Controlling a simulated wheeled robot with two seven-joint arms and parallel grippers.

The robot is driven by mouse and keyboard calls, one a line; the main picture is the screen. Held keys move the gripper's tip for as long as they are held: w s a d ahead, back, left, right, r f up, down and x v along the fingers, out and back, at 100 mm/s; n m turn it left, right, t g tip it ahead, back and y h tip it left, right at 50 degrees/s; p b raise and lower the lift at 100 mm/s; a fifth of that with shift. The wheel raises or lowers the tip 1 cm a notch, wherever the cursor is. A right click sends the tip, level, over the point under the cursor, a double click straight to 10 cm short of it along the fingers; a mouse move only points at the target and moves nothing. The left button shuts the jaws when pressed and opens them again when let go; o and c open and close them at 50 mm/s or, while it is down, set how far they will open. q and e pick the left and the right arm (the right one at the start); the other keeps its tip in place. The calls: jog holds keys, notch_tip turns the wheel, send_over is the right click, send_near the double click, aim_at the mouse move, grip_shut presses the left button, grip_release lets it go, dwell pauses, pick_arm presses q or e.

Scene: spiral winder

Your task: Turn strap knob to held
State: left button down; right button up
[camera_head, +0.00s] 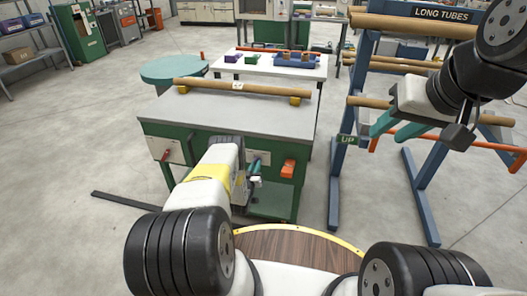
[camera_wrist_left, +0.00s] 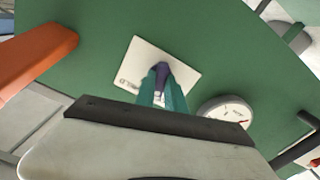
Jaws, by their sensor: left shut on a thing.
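The strap knob (camera_wrist_left: 162,70) is a small dark purple knob on a white square plate (camera_wrist_left: 183,66) on the green front of the machine. My left gripper (camera_wrist_left: 163,95), with teal fingers, is shut on the knob in the left wrist view. Dark lettering at the plate's lower left is too small to read surely. In the head view my left gripper (camera_head: 256,168) is at the machine's front and its arm hides the knob. My right gripper (camera_head: 396,127) is raised at the right, its teal fingers apart and empty.
An orange handle (camera_wrist_left: 40,52) and a round gauge (camera_wrist_left: 226,111) flank the plate. The green machine (camera_head: 215,115) carries a long brown tube (camera_head: 240,88) on its grey top. A blue rack (camera_head: 335,185) with long tubes stands at the right, near my right gripper.

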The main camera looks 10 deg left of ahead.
pick_arm(q)
jog(key=m, duration=1.1)
jog(key=shift+m, duration=0.3)
dwell(0.4)
jog(key=c, duration=1.4)
grip_release()
jog(key=s, duration=0.8)
jog(key=shift+a+f, duration=0.1)
